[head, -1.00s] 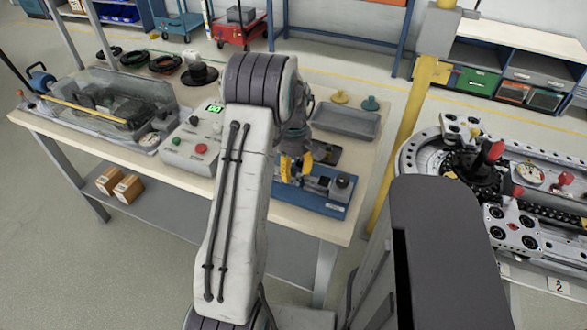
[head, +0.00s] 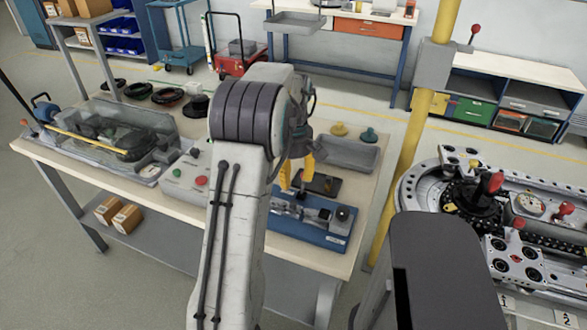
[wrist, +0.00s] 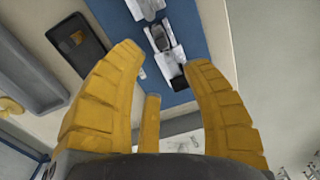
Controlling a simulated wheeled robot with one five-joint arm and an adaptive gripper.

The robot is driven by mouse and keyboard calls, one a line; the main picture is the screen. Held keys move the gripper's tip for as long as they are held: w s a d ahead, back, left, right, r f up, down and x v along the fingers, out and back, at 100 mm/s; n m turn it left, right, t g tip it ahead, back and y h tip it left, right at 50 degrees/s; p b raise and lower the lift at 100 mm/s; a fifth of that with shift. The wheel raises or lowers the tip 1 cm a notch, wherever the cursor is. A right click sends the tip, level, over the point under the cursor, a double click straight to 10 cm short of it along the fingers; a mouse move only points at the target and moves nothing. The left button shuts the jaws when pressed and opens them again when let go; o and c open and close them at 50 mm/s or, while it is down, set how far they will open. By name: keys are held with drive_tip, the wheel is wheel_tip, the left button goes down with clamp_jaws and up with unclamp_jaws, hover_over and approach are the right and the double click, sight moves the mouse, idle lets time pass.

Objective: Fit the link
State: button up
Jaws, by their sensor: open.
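My gripper (head: 297,172) has yellow fingers that point down above the workbench, near the back edge of a blue fixture (head: 337,238). The fixture carries silver metal parts and a dark block at its right end. In the wrist view the fingers (wrist: 163,58) are spread apart with nothing between them. The blue fixture plate (wrist: 205,40) with its silver clamp parts (wrist: 160,38) lies beyond them. A dark shallow tray (head: 322,184) lies behind the fixture; the wrist view shows it (wrist: 77,46) with a small yellowish piece in it. I cannot tell which piece is the link.
A grey bin (head: 346,153) and two knobs, yellow (head: 338,130) and green (head: 369,136), stand at the bench's back right. A control box (head: 185,176) and a clear-covered machine (head: 115,132) are left. A yellow post (head: 411,150) and a ring track (head: 425,185) stand right.

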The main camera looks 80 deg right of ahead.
drive_tip(key=shift+r, duration=1.2)
idle(0.3)
